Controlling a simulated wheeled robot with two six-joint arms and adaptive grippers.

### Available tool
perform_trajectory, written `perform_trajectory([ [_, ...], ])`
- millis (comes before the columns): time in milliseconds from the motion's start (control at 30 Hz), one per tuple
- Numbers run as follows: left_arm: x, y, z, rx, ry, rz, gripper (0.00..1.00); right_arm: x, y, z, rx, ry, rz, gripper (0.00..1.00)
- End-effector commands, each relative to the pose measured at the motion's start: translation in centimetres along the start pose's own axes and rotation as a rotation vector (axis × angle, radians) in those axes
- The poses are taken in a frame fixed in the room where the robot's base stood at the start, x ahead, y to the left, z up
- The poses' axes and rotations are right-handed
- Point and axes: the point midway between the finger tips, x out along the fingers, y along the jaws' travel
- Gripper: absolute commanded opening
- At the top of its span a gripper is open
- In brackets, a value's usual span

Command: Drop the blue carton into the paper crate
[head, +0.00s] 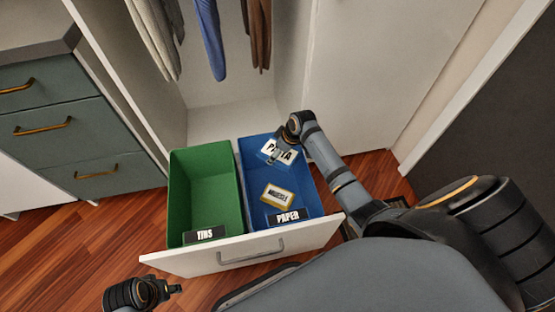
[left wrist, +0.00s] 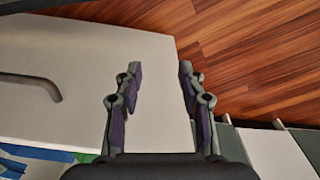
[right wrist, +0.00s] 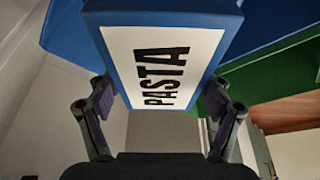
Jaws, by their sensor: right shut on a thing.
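The blue carton (right wrist: 165,60), with a white panel reading PASTA, is held between the fingers of my right gripper (right wrist: 160,115). In the head view the carton (head: 279,151) is over the back part of the blue crate labelled PAPER (head: 306,184); I cannot tell whether it touches the crate. My right gripper (head: 283,140) is shut on it and partly hides it. My left gripper (head: 172,289) is in front of the drawer, low and to the left. In the left wrist view its fingers (left wrist: 155,95) are apart and empty.
A yellow-edged box labelled MUSCLE (head: 278,195) lies in the blue crate. A green crate labelled TINS (head: 205,195) stands beside it, looking empty. Both sit in a pulled-out white drawer (head: 190,262). Clothes (head: 208,40) hang above; a grey-green drawer cabinet (head: 55,130) stands left.

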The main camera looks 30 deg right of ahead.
Motion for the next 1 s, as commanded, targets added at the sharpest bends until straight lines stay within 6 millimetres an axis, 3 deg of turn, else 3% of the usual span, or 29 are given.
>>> perform_trajectory([
  [167,0.1,0.3,0.0,0.002,0.016,0.008,0.4,0.5,0.0,0.2,0.0,0.0,0.0,0.48],
  [333,0.7,1.6,0.0,0.009,0.105,0.049,0.4,2.9,0.0,1.2,0.0,0.0,0.001,0.48],
  [600,4.2,2.8,-1.3,-0.008,0.305,0.098,0.4,4.9,0.0,2.1,0.0,0.0,0.001,0.48],
  [1000,4.3,3.0,-2.9,-0.023,0.439,0.112,0.4,5.4,0.0,2.3,0.001,0.0,0.001,0.48],
])
